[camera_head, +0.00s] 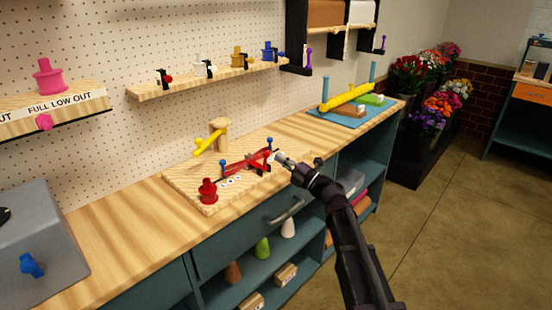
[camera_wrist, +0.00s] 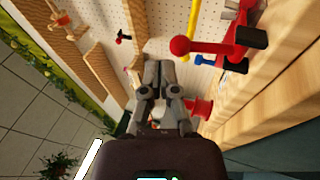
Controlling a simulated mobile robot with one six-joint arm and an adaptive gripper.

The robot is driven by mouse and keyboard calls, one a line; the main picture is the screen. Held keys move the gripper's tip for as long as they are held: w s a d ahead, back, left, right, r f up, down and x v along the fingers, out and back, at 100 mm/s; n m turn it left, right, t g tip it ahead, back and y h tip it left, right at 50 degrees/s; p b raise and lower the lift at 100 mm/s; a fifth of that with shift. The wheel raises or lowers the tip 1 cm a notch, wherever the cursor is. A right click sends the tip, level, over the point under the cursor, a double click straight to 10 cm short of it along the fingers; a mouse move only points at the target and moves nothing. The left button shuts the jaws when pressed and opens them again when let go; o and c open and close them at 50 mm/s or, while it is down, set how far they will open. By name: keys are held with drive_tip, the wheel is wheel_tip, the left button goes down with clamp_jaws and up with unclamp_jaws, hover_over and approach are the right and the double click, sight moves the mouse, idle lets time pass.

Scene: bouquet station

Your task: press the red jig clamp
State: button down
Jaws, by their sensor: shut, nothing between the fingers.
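The red jig clamp (camera_head: 258,163) sits on a pale wooden jig board (camera_head: 205,205) on the counter. In the wrist view a red bar with a round knob and a black end (camera_wrist: 205,47), apparently part of the clamp, is at upper right. My gripper (camera_head: 278,157) is just right of the clamp in the head view. It is shut and empty, and its closed fingertips also show in the wrist view (camera_wrist: 160,68), left of the red knob. I cannot tell whether they touch the clamp.
Blue-topped pins (camera_head: 223,167) stand beside the clamp. A red stepped knob (camera_head: 207,190) is at the board's front left corner, and a yellow lever (camera_head: 208,144) on a wooden post is behind. A blue tray (camera_head: 345,118) lies farther right.

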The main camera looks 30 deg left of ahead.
drive_tip(key=d, duration=1.1)
drive_tip(key=shift+s+d, duration=0.35)
drive_tip(key=shift+s, duration=0.1)
